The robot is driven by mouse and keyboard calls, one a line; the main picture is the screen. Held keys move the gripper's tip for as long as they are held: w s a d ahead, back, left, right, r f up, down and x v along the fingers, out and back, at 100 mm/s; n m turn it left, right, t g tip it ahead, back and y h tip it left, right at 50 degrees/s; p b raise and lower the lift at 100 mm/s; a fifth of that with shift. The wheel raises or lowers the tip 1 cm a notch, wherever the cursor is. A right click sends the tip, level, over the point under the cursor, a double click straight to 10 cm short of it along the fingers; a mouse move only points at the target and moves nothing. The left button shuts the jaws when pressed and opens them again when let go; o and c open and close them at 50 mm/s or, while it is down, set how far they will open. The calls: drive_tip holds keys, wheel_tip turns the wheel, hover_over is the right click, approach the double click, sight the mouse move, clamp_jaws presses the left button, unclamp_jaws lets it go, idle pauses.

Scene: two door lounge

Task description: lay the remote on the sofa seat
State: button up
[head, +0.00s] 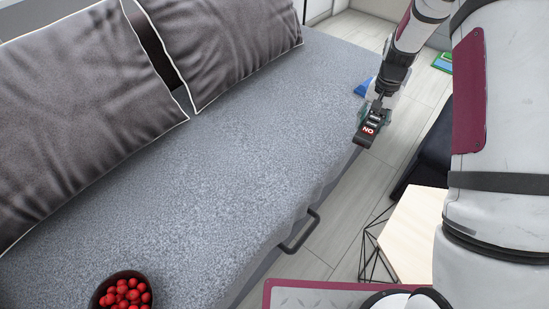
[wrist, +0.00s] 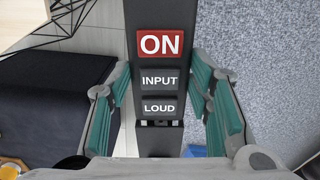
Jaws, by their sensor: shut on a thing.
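My gripper (head: 377,112) is shut on the remote (head: 368,132), a dark bar with a red button. In the wrist view the remote (wrist: 160,78) runs between the teal finger pads of my gripper (wrist: 168,105), its buttons facing the camera. The sofa seat (head: 230,165) is a wide grey speckled surface. In the head view the remote shows near the seat's right edge; its height above the seat I cannot tell. In the wrist view the seat (wrist: 255,60) fills the right side.
Two grey cushions (head: 70,105) line the sofa's back. A dark bowl of red balls (head: 122,292) sits at the seat's near end. A pale wood table (head: 415,232) with wire legs and a dark block (head: 430,160) stand at right. The seat's middle is clear.

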drive_tip(key=w+d+f+m, duration=0.1)
drive_tip(key=w+d+f, duration=0.25)
drive_tip(key=f, duration=0.45)
drive_tip(key=b, duration=0.6)
hover_over(331, 122)
drive_tip(key=shift+s+f, duration=0.15)
drive_tip(key=shift+f, duration=0.4)
drive_tip(key=shift+f+b, duration=0.75)
drive_tip(key=shift+f, duration=1)
drive_tip(key=shift+f, duration=0.15)
drive_tip(key=o, duration=1.2)
drive_tip(key=shift+o, duration=0.2)
